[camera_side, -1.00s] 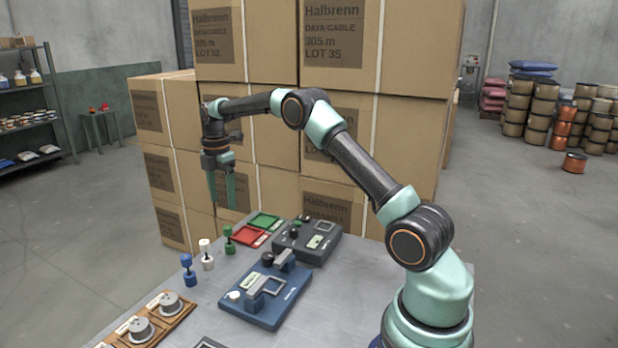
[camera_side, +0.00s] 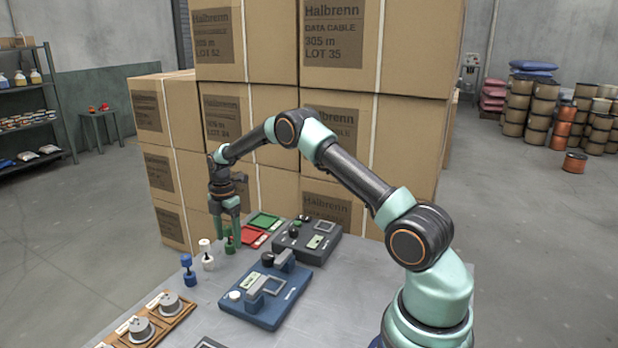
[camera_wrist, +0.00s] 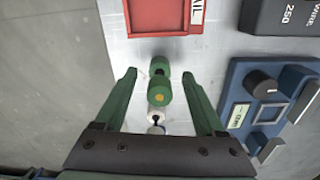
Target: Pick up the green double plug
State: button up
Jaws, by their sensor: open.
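The green double plug (camera_side: 228,240) stands upright on the grey table, at the far end of a row of plugs. In the wrist view the green double plug (camera_wrist: 160,92) lies between my fingers, with a gap on each side. My gripper (camera_side: 228,238) points down with its green fingers lowered around the plug, partly hiding it in the side view. In the wrist view my gripper (camera_wrist: 160,80) is open and holds nothing.
A white plug (camera_side: 207,255) and a blue plug (camera_side: 188,270) stand nearby in the row. A red tray (camera_side: 254,235) and a green tray (camera_side: 264,220) lie behind. A dark device (camera_side: 308,242) and a blue device (camera_side: 265,295) stand to the right. Stacked cartons (camera_side: 180,165) rise behind the table.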

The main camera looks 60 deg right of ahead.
grip_shut()
dwell(0.3)
